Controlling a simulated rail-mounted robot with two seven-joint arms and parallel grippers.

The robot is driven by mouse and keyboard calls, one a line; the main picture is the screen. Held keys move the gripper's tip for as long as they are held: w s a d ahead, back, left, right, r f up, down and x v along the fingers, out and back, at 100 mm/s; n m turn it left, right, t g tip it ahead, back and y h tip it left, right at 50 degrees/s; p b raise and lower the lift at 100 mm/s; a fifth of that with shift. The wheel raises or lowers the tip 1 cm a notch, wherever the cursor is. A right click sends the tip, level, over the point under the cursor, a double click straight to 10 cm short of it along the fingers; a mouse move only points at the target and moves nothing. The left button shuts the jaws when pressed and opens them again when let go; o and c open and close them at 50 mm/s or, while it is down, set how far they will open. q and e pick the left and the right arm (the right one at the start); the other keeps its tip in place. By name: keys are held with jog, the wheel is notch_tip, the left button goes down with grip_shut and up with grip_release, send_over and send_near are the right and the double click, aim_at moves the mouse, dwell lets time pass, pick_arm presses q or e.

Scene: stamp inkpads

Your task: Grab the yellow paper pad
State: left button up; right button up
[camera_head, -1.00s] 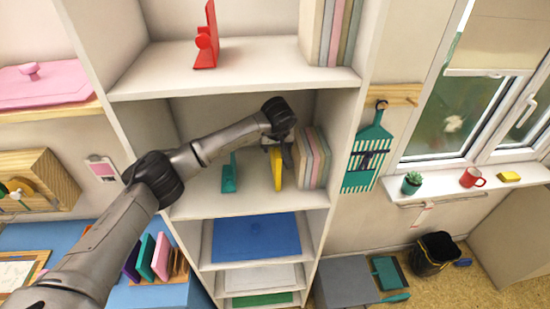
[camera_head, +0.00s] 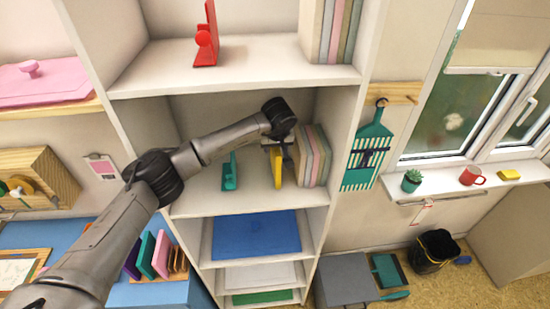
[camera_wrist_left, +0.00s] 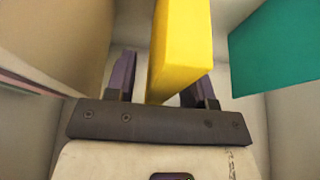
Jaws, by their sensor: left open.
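The yellow paper pad (camera_head: 277,168) stands upright on the middle shelf, left of a row of pastel books. My left gripper (camera_head: 279,143) reaches in from the left at the pad's top. In the left wrist view the yellow pad (camera_wrist_left: 181,50) stands between the two purple fingers of my left gripper (camera_wrist_left: 162,80), one on each side. The fingers are open, with a gap visible beside the pad. My right gripper is not in view.
A teal object (camera_head: 230,172) stands to the left on the same shelf; it also shows at the right in the left wrist view (camera_wrist_left: 278,50). Pastel books (camera_head: 314,158) stand close on the right. The shelf board (camera_head: 205,202) is bare in front.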

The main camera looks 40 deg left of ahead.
pick_arm(q)
jog(key=shift+c, duration=0.5)
grip_shut()
